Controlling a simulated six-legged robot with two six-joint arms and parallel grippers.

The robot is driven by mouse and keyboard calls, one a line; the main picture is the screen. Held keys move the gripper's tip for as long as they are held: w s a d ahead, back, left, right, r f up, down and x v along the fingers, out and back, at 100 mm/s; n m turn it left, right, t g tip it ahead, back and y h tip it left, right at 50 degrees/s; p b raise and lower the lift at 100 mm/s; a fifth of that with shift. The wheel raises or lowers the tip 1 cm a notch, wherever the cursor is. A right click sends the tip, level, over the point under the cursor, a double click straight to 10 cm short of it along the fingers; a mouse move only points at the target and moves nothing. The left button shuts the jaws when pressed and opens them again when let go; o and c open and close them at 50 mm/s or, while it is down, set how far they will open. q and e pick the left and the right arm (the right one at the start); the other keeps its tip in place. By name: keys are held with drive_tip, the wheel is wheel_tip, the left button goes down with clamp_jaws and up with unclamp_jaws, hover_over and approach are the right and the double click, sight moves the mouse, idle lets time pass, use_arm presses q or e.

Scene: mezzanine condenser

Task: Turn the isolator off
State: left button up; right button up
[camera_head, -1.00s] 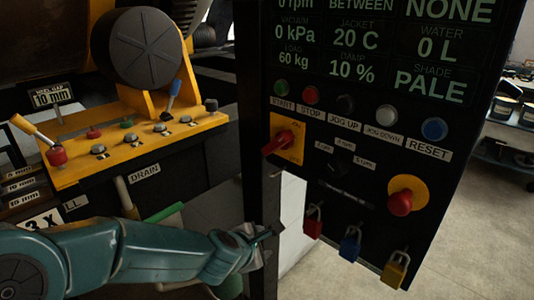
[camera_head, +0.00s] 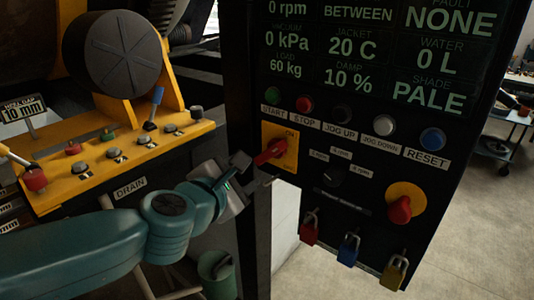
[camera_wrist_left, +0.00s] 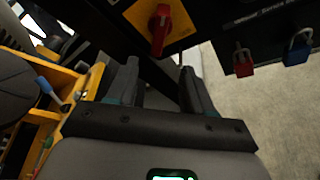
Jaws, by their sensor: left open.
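The isolator's red handle (camera_head: 270,152) sits on a yellow plate (camera_head: 290,158) at the left edge of the black control panel. An ON label shows at the plate's upper right, and the handle slants down to the left. My left gripper (camera_head: 254,170) is open and empty, just left of and below the handle, apart from it. The left wrist view shows the handle (camera_wrist_left: 160,28) above and beyond the two spread fingers (camera_wrist_left: 160,82). My right gripper is not in view.
A red mushroom button (camera_head: 400,209) is at the panel's lower right. Red (camera_head: 309,230), blue (camera_head: 349,249) and yellow (camera_head: 395,273) padlocks hang along the bottom. A yellow console (camera_head: 110,160) with levers and knobs stands left. Push buttons line the panel above the isolator.

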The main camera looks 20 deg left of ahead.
sight(264, 157)
use_arm(q)
drive_tip(key=x, duration=1.4)
drive_tip(key=shift+w+a+f+b, duration=0.25)
drive_tip(key=shift+w+a+b, duration=0.05)
drive_tip(key=shift+a+b, duration=0.05)
drive_tip(key=shift+w+d+f, duration=0.1)
drive_tip(key=shift+w, duration=0.25)
drive_tip(key=shift+d, duration=0.1)
drive_tip(key=shift+w, duration=0.1)
clamp_jaws()
